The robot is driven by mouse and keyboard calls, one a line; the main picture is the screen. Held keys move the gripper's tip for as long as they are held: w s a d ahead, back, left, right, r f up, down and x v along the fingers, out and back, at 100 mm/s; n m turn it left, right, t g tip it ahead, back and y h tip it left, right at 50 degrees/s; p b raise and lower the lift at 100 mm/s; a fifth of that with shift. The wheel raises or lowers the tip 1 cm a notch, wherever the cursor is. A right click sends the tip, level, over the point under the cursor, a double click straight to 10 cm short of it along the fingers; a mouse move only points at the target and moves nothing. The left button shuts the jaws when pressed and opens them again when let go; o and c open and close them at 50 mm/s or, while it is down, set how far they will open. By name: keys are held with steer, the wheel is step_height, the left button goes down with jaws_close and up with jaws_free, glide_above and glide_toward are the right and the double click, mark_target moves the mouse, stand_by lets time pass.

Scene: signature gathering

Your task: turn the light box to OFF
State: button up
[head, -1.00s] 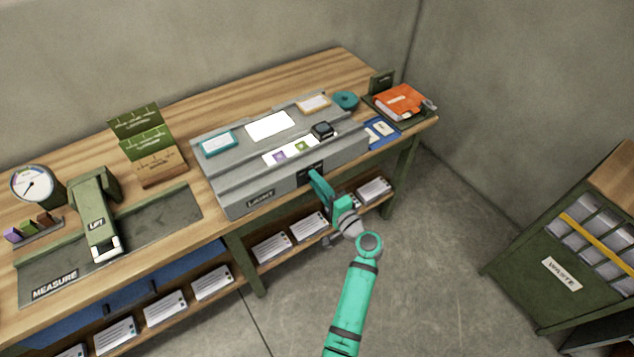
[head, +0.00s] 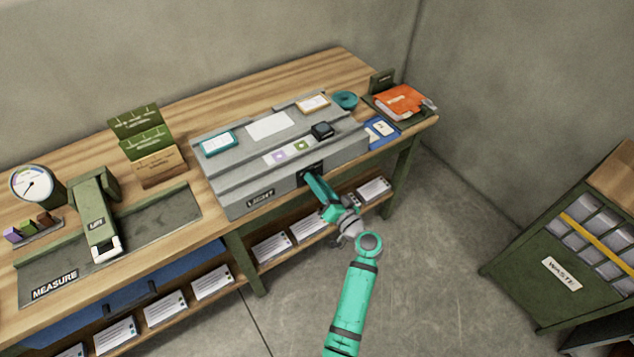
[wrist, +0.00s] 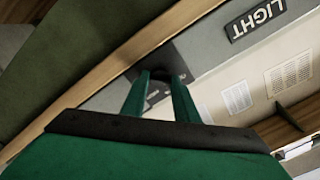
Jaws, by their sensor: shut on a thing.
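The grey light box (head: 225,196) sits on the wooden bench, with a "LIGHT" label on its front. Its top panels look dull white and unlit. A dark switch plate (head: 311,169) is on the front face, right of the label. My gripper (head: 312,180) is at this plate, its green fingers pointing into it. In the wrist view, the fingers (wrist: 162,78) are closed around a small dark knob (wrist: 158,88) in front of the dark plate. The fingers hide most of the knob, so its setting cannot be read.
A black block (head: 322,130) and small coloured cards lie on the box. A teal tape roll (head: 344,100) and orange book (head: 400,99) are to the right. Left are a "MEASURE" tray (head: 160,222) and a gauge (head: 33,184). A waste cabinet (head: 545,245) stands far right.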

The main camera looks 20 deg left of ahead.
steer(key=shift+f+n, duration=0.1)
steer(key=shift+n, duration=0.3)
steer(key=o, duration=1)
steer(key=shift+o, duration=0.2)
steer(key=v, duration=1.1)
steer(key=shift+a, duration=0.1)
